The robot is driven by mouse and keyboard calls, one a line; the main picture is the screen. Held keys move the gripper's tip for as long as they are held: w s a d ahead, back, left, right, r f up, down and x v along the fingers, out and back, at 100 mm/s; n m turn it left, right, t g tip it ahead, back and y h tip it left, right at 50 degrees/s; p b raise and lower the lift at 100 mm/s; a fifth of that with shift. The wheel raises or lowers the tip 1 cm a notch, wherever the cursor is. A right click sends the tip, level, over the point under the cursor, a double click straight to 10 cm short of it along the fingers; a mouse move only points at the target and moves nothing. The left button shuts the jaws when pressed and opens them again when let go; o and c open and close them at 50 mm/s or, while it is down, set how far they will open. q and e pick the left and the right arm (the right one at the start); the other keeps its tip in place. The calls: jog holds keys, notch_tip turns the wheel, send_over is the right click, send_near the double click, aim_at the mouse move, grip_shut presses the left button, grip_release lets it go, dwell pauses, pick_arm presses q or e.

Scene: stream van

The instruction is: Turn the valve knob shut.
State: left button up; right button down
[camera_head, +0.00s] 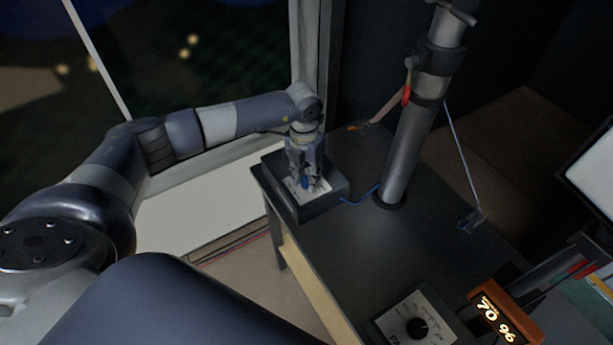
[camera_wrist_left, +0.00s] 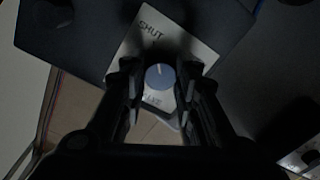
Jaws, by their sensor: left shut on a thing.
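The valve knob (camera_wrist_left: 160,77) is a round blue-grey knob with a pale pointer line. It sits on a light plate (camera_wrist_left: 185,43) marked "SHUT" near one corner, with other lettering partly hidden beside the fingers. In the head view the plate lies on top of a dark box (camera_head: 318,205) at the desk's far left corner. My left gripper (camera_head: 306,187) points down over the plate. In the left wrist view its fingers (camera_wrist_left: 158,88) are on both sides of the knob, shut on it. The pointer line points up in that view, roughly toward the "SHUT" side. My right gripper is not in view.
A dark desk (camera_head: 350,262) carries a thick grey pole (camera_head: 408,150) right of the box. A blue cable (camera_head: 357,199) runs from the box. The desk's middle is clear.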

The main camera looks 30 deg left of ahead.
aim_at(305, 178)
pick_arm(q)
jog(key=shift+n, duration=0.6)
jog(key=o, duration=1.1)
jog(key=r, duration=1.2)
jog(key=shift+a, duration=0.25)
